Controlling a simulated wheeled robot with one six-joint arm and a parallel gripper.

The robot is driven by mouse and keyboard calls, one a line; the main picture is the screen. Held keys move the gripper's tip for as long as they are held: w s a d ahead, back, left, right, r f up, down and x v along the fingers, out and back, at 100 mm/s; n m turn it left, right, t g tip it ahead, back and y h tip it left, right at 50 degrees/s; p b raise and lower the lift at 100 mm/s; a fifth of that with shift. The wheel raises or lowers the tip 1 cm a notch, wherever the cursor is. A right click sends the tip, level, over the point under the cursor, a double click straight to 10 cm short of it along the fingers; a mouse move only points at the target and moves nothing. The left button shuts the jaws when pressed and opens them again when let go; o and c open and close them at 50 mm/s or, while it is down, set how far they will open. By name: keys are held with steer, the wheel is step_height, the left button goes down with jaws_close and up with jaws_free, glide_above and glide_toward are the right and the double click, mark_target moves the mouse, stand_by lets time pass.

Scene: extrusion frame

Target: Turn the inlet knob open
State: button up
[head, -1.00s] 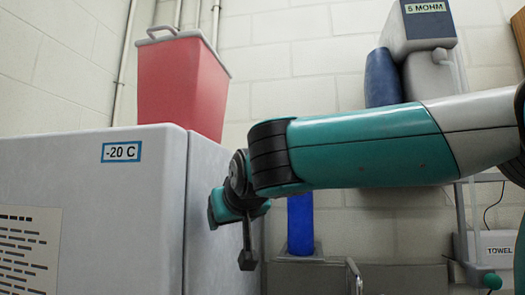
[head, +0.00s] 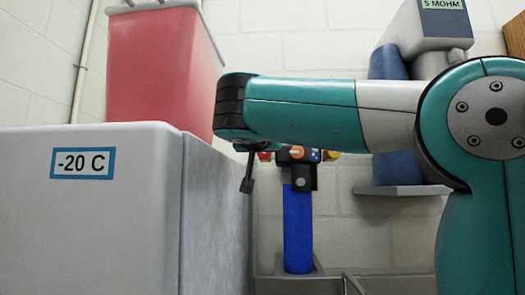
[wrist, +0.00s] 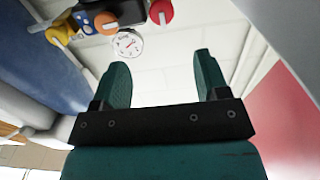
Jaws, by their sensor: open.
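A dark valve unit (head: 298,170) sits on top of an upright blue cylinder (head: 298,230), beyond my arm in the head view. It carries an orange knob (head: 296,152), a red knob (head: 264,155) at its left and a yellow part (head: 331,155) at its right. I cannot tell which is the inlet knob. The wrist view shows the red knob (wrist: 160,12), orange knob (wrist: 106,22), yellow knob (wrist: 61,33) and a round gauge (wrist: 127,44) ahead of the fingers. My gripper (wrist: 162,60) is open and empty, apart from the knobs. Its fingers are not clear in the head view.
A grey freezer (head: 90,215) marked -20 C stands at the left, with a red bin (head: 160,70) on top. A grey device (head: 425,25) and blue containers are on a shelf (head: 402,190) behind my arm. A pale block wall closes off the back.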

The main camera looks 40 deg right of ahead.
mark_target(264, 159)
steer(key=shift+p+x, duration=3)
steer(key=shift+x, duration=4)
steer(key=shift+w, duration=0.1)
steer(key=shift+c, duration=0.2)
steer(key=c, duration=0.9)
